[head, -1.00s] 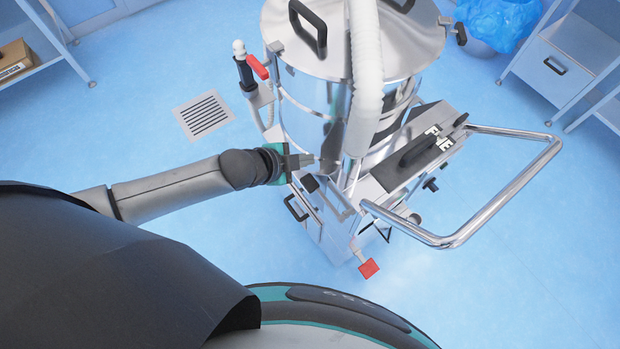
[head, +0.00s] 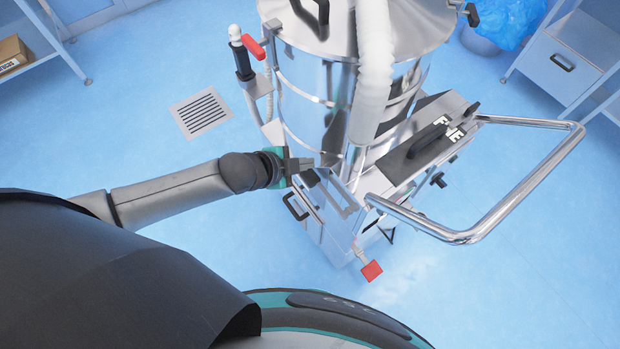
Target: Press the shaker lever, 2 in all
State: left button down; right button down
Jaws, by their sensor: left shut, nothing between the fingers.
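The steel vacuum machine (head: 320,125) stands before me. My left gripper (head: 303,164) is shut and empty, at the machine's near left side just below the drum. A small dark pad (head: 310,178) is right below and beside the fingertips; I cannot tell whether they touch. It may be the shaker lever's end, but this is not clear. Other lever-like parts are a red lever (head: 253,47) beside a white-knobbed black grip (head: 241,60) at the upper left, and a red-tipped pedal (head: 371,271) low at the front. My right gripper is out of view.
A chrome push bar (head: 530,185) juts out to the right of the machine. A ribbed white hose (head: 371,75) runs down its front. A floor grate (head: 201,111) lies to the left. A shelf (head: 35,55) and a cabinet (head: 560,65) stand at the back edges.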

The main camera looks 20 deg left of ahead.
pick_arm(q)
notch_tip(320, 180, down, 3)
jog(key=shift+r+b, duration=0.1)
jog(key=shift+b, duration=0.65)
dwell(1.4)
jog(key=shift+f, duration=0.5)
